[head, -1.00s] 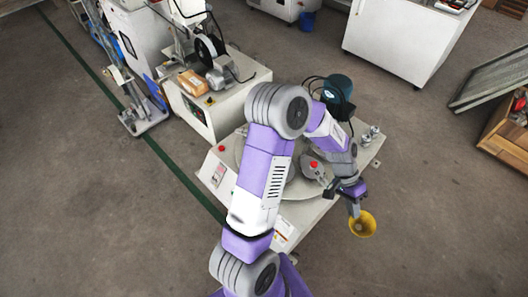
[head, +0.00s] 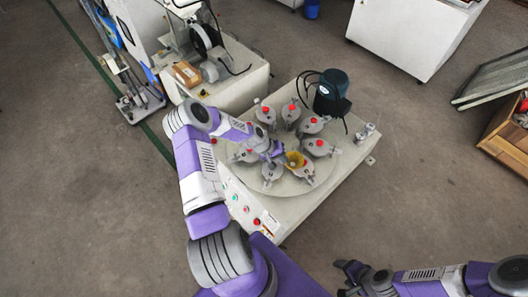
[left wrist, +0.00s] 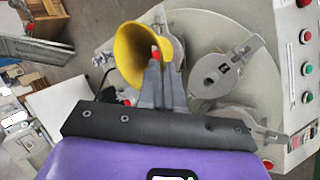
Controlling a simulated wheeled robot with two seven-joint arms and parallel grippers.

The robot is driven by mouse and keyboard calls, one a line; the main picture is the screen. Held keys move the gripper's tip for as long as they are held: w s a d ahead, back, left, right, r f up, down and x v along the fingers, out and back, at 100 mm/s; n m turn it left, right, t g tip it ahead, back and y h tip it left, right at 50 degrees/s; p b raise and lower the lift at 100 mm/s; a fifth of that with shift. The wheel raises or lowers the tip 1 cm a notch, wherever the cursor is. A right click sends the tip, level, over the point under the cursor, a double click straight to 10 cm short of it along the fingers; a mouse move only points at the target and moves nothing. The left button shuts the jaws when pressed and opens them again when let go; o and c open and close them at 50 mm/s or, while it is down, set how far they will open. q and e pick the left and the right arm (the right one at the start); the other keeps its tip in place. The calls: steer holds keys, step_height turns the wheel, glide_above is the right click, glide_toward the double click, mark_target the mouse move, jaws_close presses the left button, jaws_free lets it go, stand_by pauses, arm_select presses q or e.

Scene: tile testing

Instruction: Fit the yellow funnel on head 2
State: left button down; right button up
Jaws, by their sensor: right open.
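The yellow funnel (head: 295,159) is over the front right part of the round turntable (head: 283,185), among the grey heads. My left gripper (head: 277,154) is at the funnel's left side. In the left wrist view the fingers (left wrist: 161,88) are shut on the funnel (left wrist: 128,58), whose wide mouth faces up-left in the picture. A red knob shows at the funnel's mouth; I cannot tell whether the funnel touches a head. A bare grey head (left wrist: 220,74) lies beside it. Head numbers are not readable. My right gripper (head: 345,277) is open and empty at the bottom, away from the machine.
Several heads with red knobs, such as one at the right (head: 319,147), ring the turntable. A dark green motor (head: 331,92) with black cables stands behind. Buttons line the machine's front left edge. A second machine with a cardboard box (head: 187,74) stands behind left.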

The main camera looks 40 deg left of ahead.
arm_select(q)
steer(key=s+a+f+n+t+y+b, duration=0.1)
steer(key=a+f+n+y+b, duration=0.1)
steer(key=a+f+n, duration=0.3)
steer(key=shift+s+a+f+t+y+b, duration=0.25)
steer(key=shift+a+f+b, duration=0.45)
steer(key=shift+a+f, duration=1.7)
steer(key=shift+w+d+f+b, duration=0.1)
steer(key=shift+d+f+b, duration=0.2)
steer(key=shift+f+b, duration=0.35)
steer(key=shift+w+d+f+b, duration=0.1)
steer(key=shift+d+f+b, duration=0.2)
steer(key=shift+f+b, duration=0.35)
stand_by(0.5)
steer(key=c, duration=1.2)
jaws_free()
steer(key=shift+f, duration=0.1)
steer(key=shift+c, duration=0.2)
steer(key=shift+s, duration=0.1)
steer(key=p+v, duration=0.3)
steer(key=v, duration=0.4)
steer(key=shift+r, duration=0.25)
